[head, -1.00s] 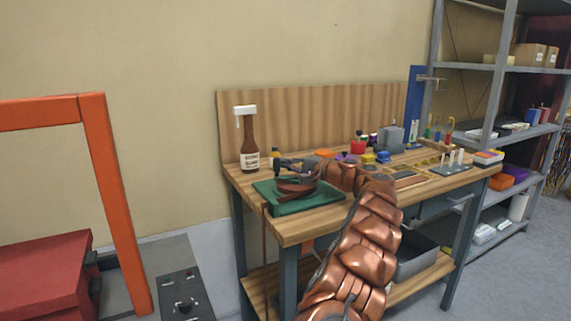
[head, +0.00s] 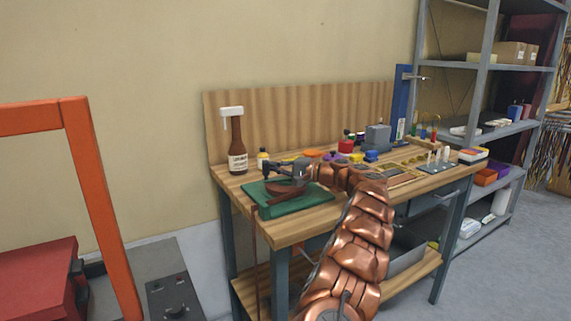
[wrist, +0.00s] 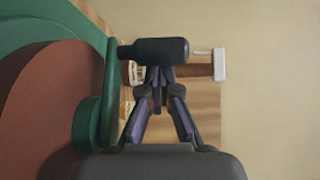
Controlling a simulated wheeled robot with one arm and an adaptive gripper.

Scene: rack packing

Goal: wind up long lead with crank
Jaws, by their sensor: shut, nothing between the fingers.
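A reel with a brown drum (head: 284,188) stands on a green base (head: 305,203) at the near left corner of the workbench. A brown lead (head: 254,235) hangs from it down the bench's front left side. In the wrist view, the brown drum (wrist: 50,100) and green frame (wrist: 86,125) fill the left. The black crank knob (wrist: 155,51) lies across the picture just beyond my fingertips. My gripper (wrist: 160,82) has its fingertips together below the knob, with nothing between them. Whether they touch the knob I cannot tell. In the head view my gripper (head: 276,170) is over the reel.
Jars, a grey block (head: 377,138) and small trays crowd the bench to the right. An orange frame (head: 100,190) stands at left, a grey shelf rack (head: 480,100) at right.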

